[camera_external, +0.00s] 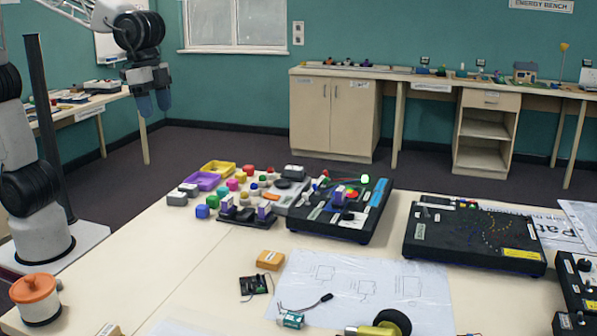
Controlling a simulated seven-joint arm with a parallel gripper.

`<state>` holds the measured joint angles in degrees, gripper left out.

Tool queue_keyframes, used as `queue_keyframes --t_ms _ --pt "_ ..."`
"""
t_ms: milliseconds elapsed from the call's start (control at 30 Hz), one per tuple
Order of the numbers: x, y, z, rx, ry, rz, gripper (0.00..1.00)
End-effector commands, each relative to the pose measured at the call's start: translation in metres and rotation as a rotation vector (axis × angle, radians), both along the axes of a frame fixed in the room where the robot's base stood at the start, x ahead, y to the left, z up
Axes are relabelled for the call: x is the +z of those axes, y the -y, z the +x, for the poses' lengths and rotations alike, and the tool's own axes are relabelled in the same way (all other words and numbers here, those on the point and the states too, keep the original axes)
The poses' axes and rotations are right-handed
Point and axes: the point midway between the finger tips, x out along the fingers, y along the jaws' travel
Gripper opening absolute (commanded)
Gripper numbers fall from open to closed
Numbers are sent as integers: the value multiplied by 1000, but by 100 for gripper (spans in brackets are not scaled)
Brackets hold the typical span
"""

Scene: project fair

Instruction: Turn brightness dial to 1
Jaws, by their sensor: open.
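My gripper (153,103) hangs at the upper left, fingers pointing down, open and empty. It is high and well apart from the table things. A black board (343,230) stands on the table with a lit green lamp (365,179), a blue strip and small red, yellow and purple parts (347,193). A second black board (473,240) to its right carries coloured wires and a yellow label. The brightness dial and its number marks are too small to tell apart on either board.
Several coloured blocks and caps (232,185) crowd the table left of the first board, with a yellow tray (218,167).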

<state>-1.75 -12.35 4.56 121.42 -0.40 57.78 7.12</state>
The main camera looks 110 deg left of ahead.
Motion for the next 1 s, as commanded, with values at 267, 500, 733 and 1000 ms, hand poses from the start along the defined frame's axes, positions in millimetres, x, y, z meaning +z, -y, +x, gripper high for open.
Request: queue_keyframes --t_ms 267,500,733,1000 --pt "0 -9 72 -17 -23 4 57" --pt "-7 -17 132 -32 -41 7 57" --pt "-19 -27 188 -48 -59 9 57" --pt "-39 -39 254 -66 -80 10 57"
